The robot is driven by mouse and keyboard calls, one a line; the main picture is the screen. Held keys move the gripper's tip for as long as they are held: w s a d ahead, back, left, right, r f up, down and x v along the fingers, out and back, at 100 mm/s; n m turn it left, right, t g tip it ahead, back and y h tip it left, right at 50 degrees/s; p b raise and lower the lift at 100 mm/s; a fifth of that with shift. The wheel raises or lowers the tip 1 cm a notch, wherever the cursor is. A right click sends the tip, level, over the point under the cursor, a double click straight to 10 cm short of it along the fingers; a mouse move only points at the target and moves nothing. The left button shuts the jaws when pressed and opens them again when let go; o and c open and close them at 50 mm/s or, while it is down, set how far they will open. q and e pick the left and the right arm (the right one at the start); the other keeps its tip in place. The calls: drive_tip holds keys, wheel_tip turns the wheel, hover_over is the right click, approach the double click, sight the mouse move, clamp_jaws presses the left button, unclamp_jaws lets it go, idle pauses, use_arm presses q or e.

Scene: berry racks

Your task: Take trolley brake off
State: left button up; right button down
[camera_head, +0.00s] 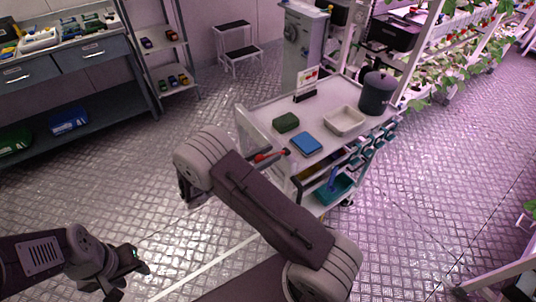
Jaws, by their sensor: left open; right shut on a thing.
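The trolley (262,109) is a pale cart with a flat top, and its near-left end faces my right arm. A red lever (277,153), which looks like the brake, sticks out at that end by the dark handle. My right gripper (262,157) is mostly hidden behind my own arm; its dark tip seems to be shut on the red lever. The exact contact is too small to see. My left gripper (128,274) is open and empty above the floor at the lower left, well away from the trolley.
On the trolley top are a green box (286,122), a blue box (306,144), a white tray (337,130) and a dark pot (377,93). Plant racks (430,45) stand behind on the right. A workbench (90,55) stands at the upper left. The patterned floor between is clear.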

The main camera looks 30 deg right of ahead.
idle(0.8)
